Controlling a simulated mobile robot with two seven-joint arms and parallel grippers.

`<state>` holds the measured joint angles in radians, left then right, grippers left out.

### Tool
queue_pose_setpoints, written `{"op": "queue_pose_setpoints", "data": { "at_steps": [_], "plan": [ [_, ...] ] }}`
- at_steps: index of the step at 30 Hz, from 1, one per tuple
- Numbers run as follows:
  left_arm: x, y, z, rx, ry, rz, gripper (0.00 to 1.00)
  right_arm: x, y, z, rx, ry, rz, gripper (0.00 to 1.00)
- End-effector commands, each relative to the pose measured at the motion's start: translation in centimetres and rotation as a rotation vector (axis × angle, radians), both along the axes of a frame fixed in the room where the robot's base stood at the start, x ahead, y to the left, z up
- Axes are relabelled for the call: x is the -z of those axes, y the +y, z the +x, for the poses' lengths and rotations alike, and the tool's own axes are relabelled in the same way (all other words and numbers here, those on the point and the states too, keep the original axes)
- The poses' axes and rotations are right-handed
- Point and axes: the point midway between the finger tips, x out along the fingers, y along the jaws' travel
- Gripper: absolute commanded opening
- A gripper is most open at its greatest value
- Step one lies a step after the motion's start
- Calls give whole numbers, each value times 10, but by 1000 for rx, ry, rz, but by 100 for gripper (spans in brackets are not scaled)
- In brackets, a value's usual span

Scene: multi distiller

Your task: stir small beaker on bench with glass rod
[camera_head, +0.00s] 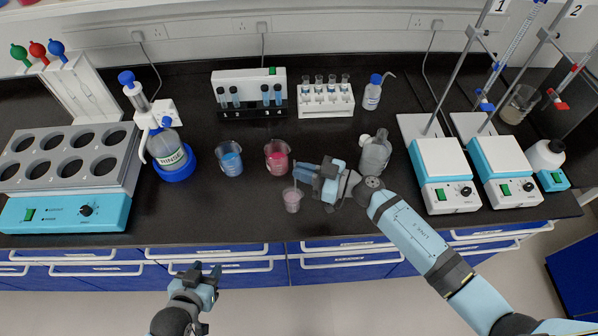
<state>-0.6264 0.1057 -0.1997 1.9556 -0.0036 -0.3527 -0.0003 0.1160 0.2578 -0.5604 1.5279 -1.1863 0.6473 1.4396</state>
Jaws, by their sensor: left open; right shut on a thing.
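The small beaker (292,203) stands on the black bench near its front edge and holds a pale pink liquid. My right gripper (299,171) is shut just above and behind it. A thin glass rod (295,185) shows faintly below its fingertips and reaches down to the beaker's mouth; how deep its tip sits is too small to tell. My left gripper (209,271) is open and empty in front of the bench, over the drawers.
A beaker of red liquid (277,157) stands close behind the gripper, with a blue one (229,158) to its left. A clear bottle (374,155) is close to my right wrist. Hotplates (442,165) stand on the right. The bench left of the small beaker is clear.

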Motion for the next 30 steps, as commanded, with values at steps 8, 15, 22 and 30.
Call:
{"op": "queue_pose_setpoints", "data": {
  "at_steps": [8,15,22,30],
  "plan": [
    [-6,-1,6,3,-14,-2,43,0,8,-20,-2,0,-3,0],
    [-7,-2,6,3,-17,-4,43,-7,4,-17,-3,-2,1,0],
    [-6,-2,5,3,-15,-3,43,-25,5,-18,-4,-2,1,0],
    [-2,-1,1,3,-4,0,43,-47,4,-18,-3,-3,1,0]
  ]
}}
